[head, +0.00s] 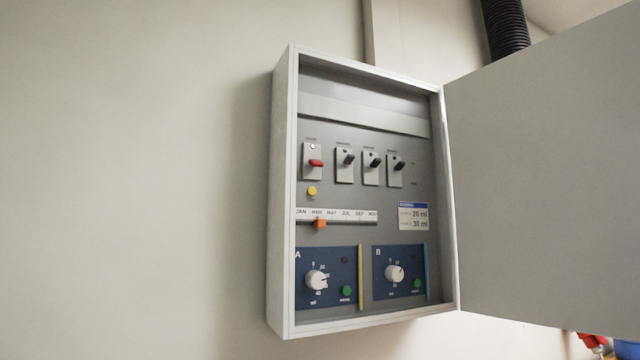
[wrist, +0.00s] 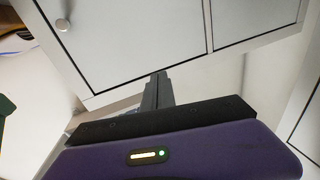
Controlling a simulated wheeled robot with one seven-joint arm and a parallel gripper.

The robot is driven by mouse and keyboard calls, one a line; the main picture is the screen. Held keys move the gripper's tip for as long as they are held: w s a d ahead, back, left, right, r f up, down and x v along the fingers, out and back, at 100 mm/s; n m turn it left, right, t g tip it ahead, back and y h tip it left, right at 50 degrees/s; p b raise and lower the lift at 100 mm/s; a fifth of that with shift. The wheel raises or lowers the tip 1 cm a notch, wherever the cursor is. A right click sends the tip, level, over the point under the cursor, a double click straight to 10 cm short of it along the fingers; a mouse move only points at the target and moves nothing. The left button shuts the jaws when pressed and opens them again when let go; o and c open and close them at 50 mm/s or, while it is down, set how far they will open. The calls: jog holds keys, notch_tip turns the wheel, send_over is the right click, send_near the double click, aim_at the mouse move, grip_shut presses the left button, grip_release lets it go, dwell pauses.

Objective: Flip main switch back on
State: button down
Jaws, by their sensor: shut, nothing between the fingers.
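The main switch appears to be the red-levered switch (head: 315,163), leftmost in the top row inside the open grey wall cabinet (head: 284,190). Its lever sits low on its plate, lower than the black levers beside it. The small label above it is too blurred to read surely. My gripper (wrist: 158,88) shows only in the wrist view. Its fingers are shut and empty, in front of a pale cabinet-like panel (wrist: 140,40). The head view does not show my gripper, and the wrist view does not show the switch, so their distance cannot be told.
Several black-levered switches (head: 371,160) stand right of the red one. Below are a yellow button (head: 312,191), an orange slider (head: 320,224) and two blue dial panels (head: 342,258). The open door (head: 545,190) fills the right side. The wall at left is clear.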

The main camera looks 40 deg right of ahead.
jog(key=w+d+r+m+t+h, duration=0.1)
jog(key=w+d+r, duration=0.1)
jog(key=w+r, duration=0.3)
jog(key=w+d+r+m+t+h+b, duration=0.1)
jog(key=w+d+r+t, duration=0.1)
jog(key=w+r, duration=0.3)
jog(key=w+d+r+m+t+h, duration=0.1)
jog(key=w+d+r+m, duration=0.1)
jog(key=w+r, duration=0.3)
jog(key=shift+w+d+r+t+h, duration=0.1)
jog(key=shift+w+d+t+h, duration=0.1)
jog(key=shift+w+t+h, duration=0.1)
jog(key=w+d+r+m+h+b, duration=0.2)
jog(key=w+d+r+m+h, duration=0.2)
jog(key=w+d+r+m, duration=0.7)
jog(key=m+t+y+b, duration=0.1)
jog(key=m+t, duration=0.1)
jog(key=m, duration=2.1)
send_near(316, 163)
notch_tip(316, 163, down, 4)
jog(key=shift+s+d+r, duration=0.15)
jog(key=shift+s+d, duration=0.15)
jog(key=shift+d, duration=0.05)
jog(key=shift+w+r, duration=0.1)
jog(key=p+x, duration=0.3)
jog(key=x, duration=0.6)
jog(key=shift+w+d+r, duration=0.15)
jog(key=shift+w+r, duration=0.1)
jog(key=shift+w, duration=0.05)
